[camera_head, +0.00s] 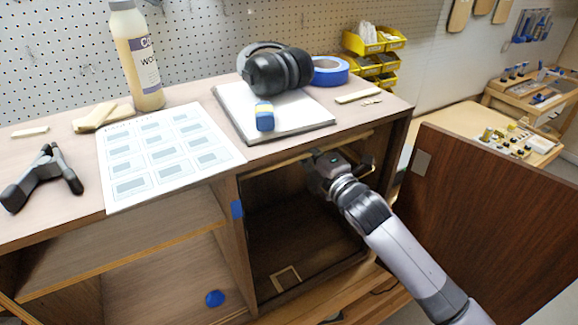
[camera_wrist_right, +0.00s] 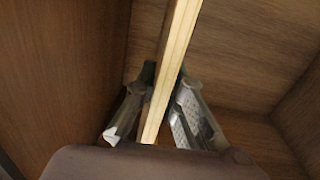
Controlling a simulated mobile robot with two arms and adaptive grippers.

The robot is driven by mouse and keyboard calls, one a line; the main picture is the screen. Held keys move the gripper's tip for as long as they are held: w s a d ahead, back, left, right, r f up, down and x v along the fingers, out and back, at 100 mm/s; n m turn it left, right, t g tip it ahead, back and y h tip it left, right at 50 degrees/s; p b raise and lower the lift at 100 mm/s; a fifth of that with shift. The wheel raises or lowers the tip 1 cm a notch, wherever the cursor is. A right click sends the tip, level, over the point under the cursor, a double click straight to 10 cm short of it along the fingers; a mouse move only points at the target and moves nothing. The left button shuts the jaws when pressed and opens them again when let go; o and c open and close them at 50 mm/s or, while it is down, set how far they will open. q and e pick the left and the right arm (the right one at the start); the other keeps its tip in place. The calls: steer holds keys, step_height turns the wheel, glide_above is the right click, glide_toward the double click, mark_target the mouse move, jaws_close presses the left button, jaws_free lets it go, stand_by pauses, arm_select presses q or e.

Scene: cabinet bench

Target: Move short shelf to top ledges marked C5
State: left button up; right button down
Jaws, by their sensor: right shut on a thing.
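The short shelf shows in the right wrist view as a board with a pale front edge (camera_wrist_right: 176,55), between my right gripper's fingers (camera_wrist_right: 164,76). In the head view its pale edge (camera_head: 277,164) runs across the upper part of the right cabinet compartment, just under the top. My right gripper (camera_head: 322,165) is shut on this edge at the compartment's mouth. The ledges and any C5 mark are hidden or too small to read, so I cannot tell whether the shelf rests on them. My left gripper is not in view.
The cabinet door (camera_head: 485,215) stands open on the right, close to my right arm. The top holds a printed sheet (camera_head: 165,155), bottle (camera_head: 139,60), ear defenders (camera_head: 278,72) and black clamp (camera_head: 42,180). The lower compartment looks mostly empty.

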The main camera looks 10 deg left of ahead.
steer(key=shift+f+b, duration=0.6)
steer(key=shift+f, duration=0.15)
stand_by(0.8)
steer(key=c, duration=1.6)
jaws_free()
steer(key=o, duration=0.3)
steer(key=shift+f, duration=0.1)
steer(key=shift+s, duration=0.1)
